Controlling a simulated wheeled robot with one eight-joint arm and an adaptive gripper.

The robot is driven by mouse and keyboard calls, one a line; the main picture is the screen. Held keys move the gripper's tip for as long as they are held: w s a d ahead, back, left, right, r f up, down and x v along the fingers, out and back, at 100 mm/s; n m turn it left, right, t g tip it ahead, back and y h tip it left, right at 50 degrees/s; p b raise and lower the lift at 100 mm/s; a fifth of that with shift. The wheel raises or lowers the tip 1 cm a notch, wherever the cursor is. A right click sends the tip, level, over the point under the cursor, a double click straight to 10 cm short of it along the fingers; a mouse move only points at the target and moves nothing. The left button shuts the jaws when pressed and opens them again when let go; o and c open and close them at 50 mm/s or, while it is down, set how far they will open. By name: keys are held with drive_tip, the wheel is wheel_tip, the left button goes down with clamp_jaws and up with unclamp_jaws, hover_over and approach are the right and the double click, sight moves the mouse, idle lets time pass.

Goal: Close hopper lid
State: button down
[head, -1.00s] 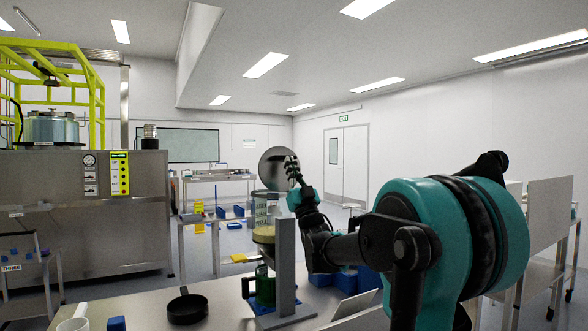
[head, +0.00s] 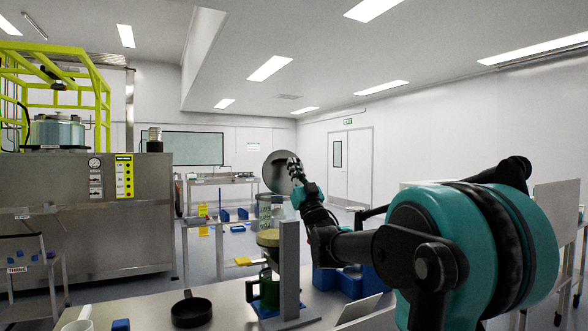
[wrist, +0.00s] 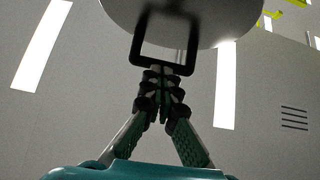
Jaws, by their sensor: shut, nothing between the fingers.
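The round grey hopper lid (head: 276,172) stands raised and steeply tilted above the hopper (head: 268,238), which has a pale yellow lower part. The hopper is on a grey upright stand (head: 289,262). My gripper (head: 293,164) is at the right edge of the lid in the head view. In the wrist view, the lid (wrist: 205,15) fills the top, with a dark square loop handle (wrist: 163,69) hanging from it. My fingers (wrist: 163,78) are closed together at the handle's lower bar. I cannot tell whether they touch it. The lid's hinge is not clear.
A green jug (head: 268,290) stands below the hopper, with a black pan (head: 191,311) to the left on the bench (head: 235,300). Blue bins (head: 340,279) lie behind the stand. A steel cabinet (head: 120,215) stands at left.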

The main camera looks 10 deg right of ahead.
sight(284, 168)
drive_tip(key=shift+w+a+r+g+h, duration=0.25)
drive_tip(key=shift+w+a+g+h, duration=0.1)
drive_tip(key=shift+w+g, duration=0.7)
drive_tip(key=shift+w+a+r+g+h, duration=0.25)
drive_tip(key=shift+w+a+r+g, duration=0.1)
drive_tip(key=shift+w+g, duration=0.65)
drive_tip(key=shift+w+a+r+g+h, duration=0.2)
drive_tip(key=shift+w+a+g+h, duration=0.15)
drive_tip(key=shift+w+g, duration=0.65)
drive_tip(key=w+a+f, duration=0.2)
drive_tip(key=w+f, duration=0.2)
drive_tip(key=w, duration=0.4)
drive_tip(key=shift+w+a+f, duration=0.15)
drive_tip(key=shift+a+f, duration=0.1)
drive_tip(key=shift+a, duration=0.05)
drive_tip(key=shift+r, duration=0.1)
